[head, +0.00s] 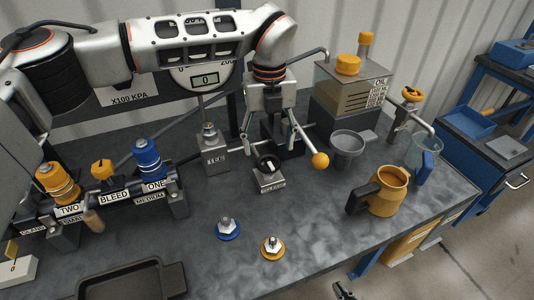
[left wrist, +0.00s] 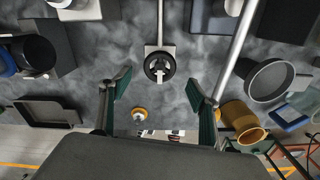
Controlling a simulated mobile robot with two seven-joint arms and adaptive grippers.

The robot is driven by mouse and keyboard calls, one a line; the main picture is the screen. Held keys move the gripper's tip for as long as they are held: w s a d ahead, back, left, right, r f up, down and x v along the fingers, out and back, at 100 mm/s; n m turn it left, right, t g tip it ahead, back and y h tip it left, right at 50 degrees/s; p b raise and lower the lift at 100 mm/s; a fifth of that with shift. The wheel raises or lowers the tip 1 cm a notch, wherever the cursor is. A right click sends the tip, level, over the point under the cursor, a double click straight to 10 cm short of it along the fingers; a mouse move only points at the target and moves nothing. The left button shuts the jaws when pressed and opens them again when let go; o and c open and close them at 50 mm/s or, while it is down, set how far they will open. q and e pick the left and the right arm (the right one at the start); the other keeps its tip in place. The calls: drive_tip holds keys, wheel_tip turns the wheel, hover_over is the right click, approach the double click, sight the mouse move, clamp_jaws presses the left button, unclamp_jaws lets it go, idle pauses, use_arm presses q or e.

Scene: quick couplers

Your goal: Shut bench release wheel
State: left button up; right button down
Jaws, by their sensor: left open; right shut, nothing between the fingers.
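The release wheel (head: 268,164) is a small black round knob with a pale bar across it, on a grey block with a label I cannot read. It stands mid-bench. In the left wrist view the wheel (left wrist: 159,67) lies ahead, between the fingers in the picture. My left gripper (head: 277,148) is open and empty, pointing down above and behind the wheel block; its fingers also show in the left wrist view (left wrist: 158,80). I see no contact with the wheel. Only the tip of my right gripper (head: 343,291) shows at the bottom edge, shut and away from the wheel.
A lever with an orange ball (head: 320,160) and a grey funnel (head: 347,145) stand right of the wheel. A grey block with a fitting (head: 212,155) stands left. Blue (head: 228,229) and orange (head: 272,247) fittings lie in front. An orange mug (head: 389,190) is at right.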

sight(269, 161)
use_arm(q)
drive_tip(key=shift+f, duration=2.65)
drive_tip(key=c, duration=1.1)
